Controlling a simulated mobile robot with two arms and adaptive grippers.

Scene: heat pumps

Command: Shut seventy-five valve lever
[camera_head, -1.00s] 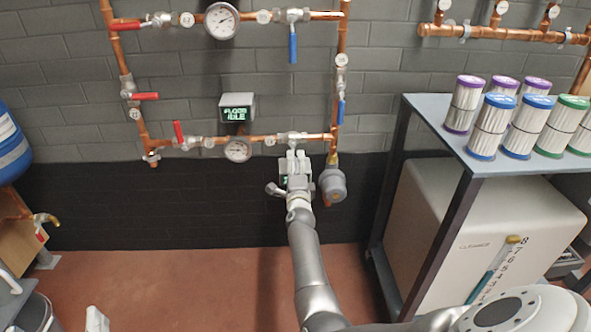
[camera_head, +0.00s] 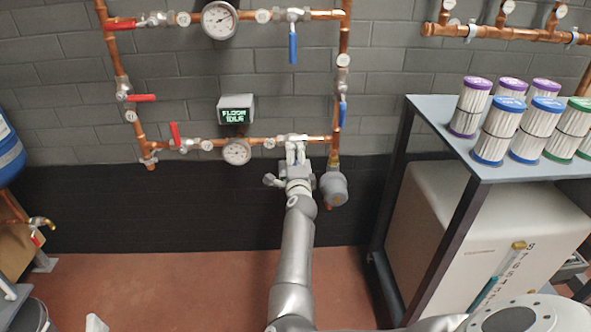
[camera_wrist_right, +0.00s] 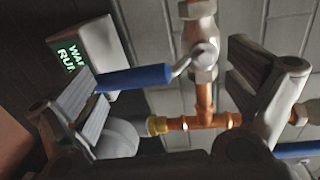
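My right gripper (camera_head: 296,158) is in front of the valve (camera_head: 292,138) on the lower copper pipe, left of the grey cylinder. In the right wrist view its fingers (camera_wrist_right: 172,92) are spread wide. The valve's blue lever (camera_wrist_right: 135,78) lies between them, closer to the left finger, and no grip on it is visible. The lever stands crosswise to its pipe. In the head view the gripper hides most of it. A round tag (camera_head: 269,143) is beside the valve; I cannot read its number. My left gripper is not clearly in view.
Another blue lever (camera_head: 343,112) is on the vertical pipe, and one (camera_head: 293,48) hangs above. The grey cylinder (camera_head: 333,187) is close right. A rack (camera_head: 425,105) with canisters stands at right.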

